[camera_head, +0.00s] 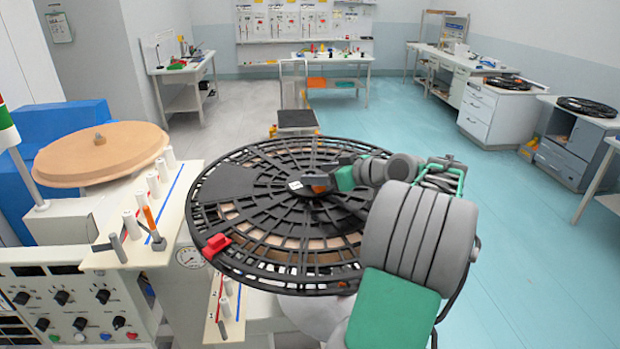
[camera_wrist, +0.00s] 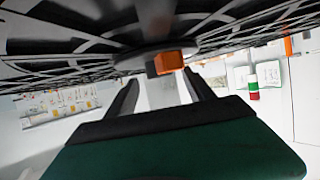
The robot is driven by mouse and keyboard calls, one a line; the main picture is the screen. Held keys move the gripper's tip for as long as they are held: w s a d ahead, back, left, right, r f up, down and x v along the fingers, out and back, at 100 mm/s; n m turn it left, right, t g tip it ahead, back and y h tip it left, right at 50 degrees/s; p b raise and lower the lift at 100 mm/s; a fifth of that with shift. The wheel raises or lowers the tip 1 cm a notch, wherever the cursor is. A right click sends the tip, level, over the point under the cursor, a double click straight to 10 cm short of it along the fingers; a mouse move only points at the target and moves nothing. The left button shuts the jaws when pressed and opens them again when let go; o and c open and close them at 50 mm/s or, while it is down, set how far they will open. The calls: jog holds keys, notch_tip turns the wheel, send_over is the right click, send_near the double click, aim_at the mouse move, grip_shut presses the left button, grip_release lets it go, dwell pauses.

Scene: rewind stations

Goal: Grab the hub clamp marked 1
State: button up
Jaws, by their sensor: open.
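A large black slotted reel (camera_head: 230,235) lies flat over brown discs in front of me. A small white marked tag (camera_head: 295,185) sits near its hub; its mark is too small to read. An orange block (camera_head: 320,188), likely the hub clamp, is at the hub, partly hidden by my gripper (camera_head: 326,181). In the wrist view the orange block (camera_wrist: 168,62) shows just ahead of my gripper (camera_wrist: 160,78), roughly between the fingertips. My gripper is open; the fingers stand apart and I see no contact. No number shows on the block.
A red clip (camera_head: 216,245) sits on the reel's left rim. At left are a panel with white pegs (camera_head: 130,222) and a tan disc (camera_head: 100,155). Benches with other reels (camera_head: 508,83) stand at the right. Blue floor at right is clear.

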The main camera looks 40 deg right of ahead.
aim_at(312, 173)
jog(key=x, duration=0.3)
jog(key=shift+w, duration=0.15)
jog(key=shift+f, duration=0.1)
grip_shut()
dwell(0.4)
